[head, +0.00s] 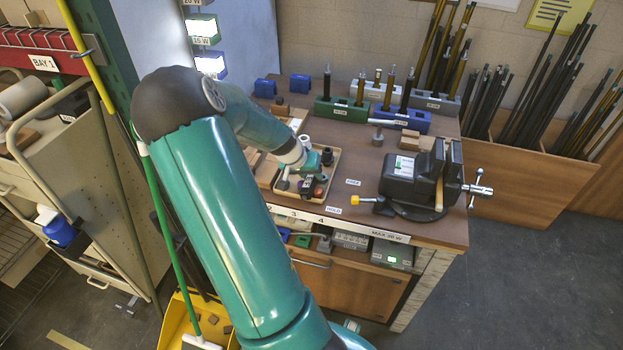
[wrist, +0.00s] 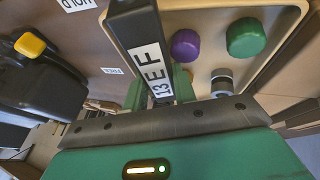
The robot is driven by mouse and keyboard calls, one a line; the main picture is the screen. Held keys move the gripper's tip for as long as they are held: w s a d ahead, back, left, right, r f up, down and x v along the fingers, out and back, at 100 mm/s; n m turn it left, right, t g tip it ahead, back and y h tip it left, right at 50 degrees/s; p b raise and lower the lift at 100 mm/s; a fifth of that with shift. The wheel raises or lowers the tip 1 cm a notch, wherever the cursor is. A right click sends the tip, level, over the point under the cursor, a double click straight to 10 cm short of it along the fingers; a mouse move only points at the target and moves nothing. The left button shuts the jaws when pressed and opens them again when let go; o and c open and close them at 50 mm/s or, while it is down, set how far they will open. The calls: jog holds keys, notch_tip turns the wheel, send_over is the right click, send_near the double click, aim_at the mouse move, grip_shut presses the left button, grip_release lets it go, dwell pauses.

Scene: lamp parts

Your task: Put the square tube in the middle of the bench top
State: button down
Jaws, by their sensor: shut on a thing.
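My gripper (wrist: 160,92) is shut on a black square tube (wrist: 137,32) with a white label reading "13 EF". In the wrist view the tube stands out beyond the fingers toward the top edge. In the head view my gripper (head: 308,180) is over the front part of a tan tray on the bench top (head: 353,153), and the tube is too small and dark there to make out clearly. The bench top has bare brown surface between the tray and the black vise.
The tray (head: 334,168) holds several small parts, among them a purple knob (wrist: 186,45) and a green knob (wrist: 246,38). The black vise (head: 408,180) stands at the right, with a yellow-ended handle (head: 356,200). Blue and green holders with upright rods (head: 403,118) line the back.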

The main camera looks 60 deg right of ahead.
aim_at(309, 185)
jog(key=shift+r, duration=0.1)
notch_tip(309, 185, up, 4)
jog(key=shift+a+f, duration=0.1)
jog(key=a+r, duration=0.1)
jog(key=s+a+r, duration=0.1)
jog(key=r, duration=0.1)
jog(key=a+r, duration=0.2)
jog(key=shift+s, duration=0.25)
jog(key=s+a+r, duration=0.4)
jog(key=a, duration=0.4)
jog(key=shift+a+r, duration=0.25)
jog(key=shift+a, duration=0.1)
